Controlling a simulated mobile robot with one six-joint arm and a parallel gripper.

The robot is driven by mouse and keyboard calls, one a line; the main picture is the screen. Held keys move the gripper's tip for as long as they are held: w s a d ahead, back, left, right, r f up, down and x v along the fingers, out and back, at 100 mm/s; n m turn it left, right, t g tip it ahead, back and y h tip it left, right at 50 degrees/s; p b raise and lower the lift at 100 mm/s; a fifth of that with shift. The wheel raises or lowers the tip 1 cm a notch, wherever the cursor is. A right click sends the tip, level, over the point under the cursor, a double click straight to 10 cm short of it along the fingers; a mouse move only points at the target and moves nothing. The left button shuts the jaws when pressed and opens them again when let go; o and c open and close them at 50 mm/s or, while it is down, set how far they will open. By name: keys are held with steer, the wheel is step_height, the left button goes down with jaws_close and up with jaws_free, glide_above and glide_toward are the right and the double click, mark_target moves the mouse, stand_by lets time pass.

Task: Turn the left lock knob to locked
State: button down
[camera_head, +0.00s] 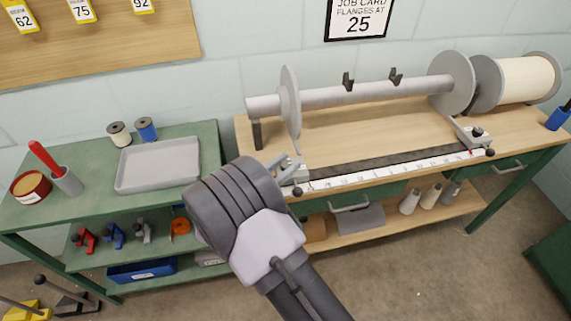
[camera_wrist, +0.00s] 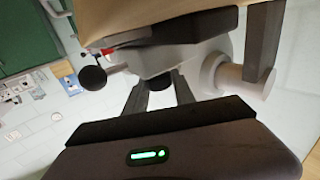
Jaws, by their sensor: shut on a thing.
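My gripper (camera_head: 288,170) is at the left end of the ruler on the wooden bench, at the foot of the left flange (camera_head: 290,100). In the wrist view my gripper's two fingers (camera_wrist: 163,88) close on a small dark part under a grey block. This seems to be the left lock knob, mostly hidden between the fingertips; its turn angle cannot be read. A black ball end (camera_wrist: 92,77) sits beside the fingers, apart from them. The matching right lock knob (camera_head: 477,131) stands on the right flange's foot.
The white ruler (camera_head: 390,168) runs along the bench's front edge. A grey beam (camera_head: 365,93) carries both flanges above it, with two dark hooks behind. A green table with a grey tray (camera_head: 158,165) stands left. A spool (camera_head: 525,80) stands at far right.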

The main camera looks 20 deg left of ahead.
stand_by(0.5)
steer(key=c, duration=1)
jaws_free()
steer(key=shift+w+d, duration=0.1)
steer(key=shift+c, duration=0.2)
steer(key=p+v, duration=0.5)
steer(key=v, duration=1.2)
steer(key=shift+a, duration=0.3)
